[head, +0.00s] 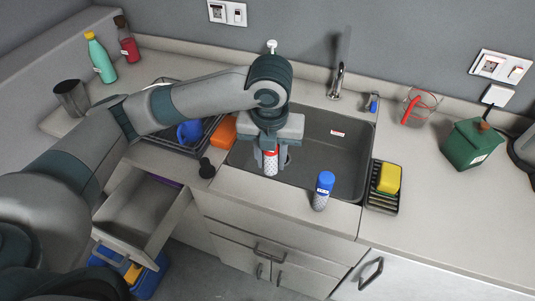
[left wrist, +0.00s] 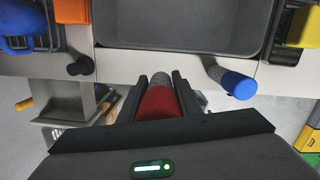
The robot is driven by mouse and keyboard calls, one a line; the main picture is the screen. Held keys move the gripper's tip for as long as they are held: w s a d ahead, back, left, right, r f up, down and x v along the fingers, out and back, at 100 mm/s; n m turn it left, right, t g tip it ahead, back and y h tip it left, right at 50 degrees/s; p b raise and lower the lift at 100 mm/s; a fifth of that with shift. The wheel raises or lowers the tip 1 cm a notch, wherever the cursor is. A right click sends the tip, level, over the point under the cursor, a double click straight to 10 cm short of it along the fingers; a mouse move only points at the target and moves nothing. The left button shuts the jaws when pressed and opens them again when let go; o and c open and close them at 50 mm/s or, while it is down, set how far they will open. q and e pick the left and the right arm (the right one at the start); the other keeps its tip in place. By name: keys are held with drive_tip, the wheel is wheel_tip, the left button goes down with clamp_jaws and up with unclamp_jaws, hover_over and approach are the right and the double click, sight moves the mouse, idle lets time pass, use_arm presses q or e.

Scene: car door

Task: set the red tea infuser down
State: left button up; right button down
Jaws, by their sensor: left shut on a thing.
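My left gripper (head: 270,160) is shut on the red tea infuser (head: 270,162), which has a red upper part and a grey mesh lower end. In the head view the gripper points down at the front edge of the sink. The infuser also shows between the two fingers in the left wrist view (left wrist: 157,104), with its mesh end towards the counter edge. From these views I cannot tell whether its lower end touches anything. My right gripper is not in view.
A blue-capped infuser (head: 321,190) stands on the counter's front strip, right of my gripper. A small black object (head: 206,168) stands to the left. The sink (head: 335,150) lies behind. A rack with a yellow sponge (head: 389,179) is at right. An open drawer (head: 148,215) is below left.

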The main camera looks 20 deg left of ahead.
use_arm(q)
drive_tip(key=n, duration=0.3)
drive_tip(key=a+n, duration=0.1)
drive_tip(key=n, duration=0.1)
drive_tip(key=shift+s+f+y+b, duration=0.25)
drive_tip(key=shift+s+y+b, duration=0.05)
drive_tip(key=n, duration=0.3)
drive_tip(key=shift+s+a+f+n+g, duration=0.15)
drive_tip(key=shift+s+a+n+g, duration=0.05)
drive_tip(key=shift+a+n+g, duration=0.1)
drive_tip(key=s+a+n+b, duration=0.1)
drive_tip(key=n, duration=0.7)
drive_tip(key=s+a+f+n+g, duration=0.1)
drive_tip(key=a+n, duration=0.1)
drive_tip(key=n, duration=0.7)
drive_tip(key=s+a+n+g+b, duration=0.1)
drive_tip(key=n, duration=0.7)
drive_tip(key=shift+s+a+f+h+b, duration=0.15)
drive_tip(key=shift+s+h+b, duration=0.2)
drive_tip(key=shift+s+h, duration=0.05)
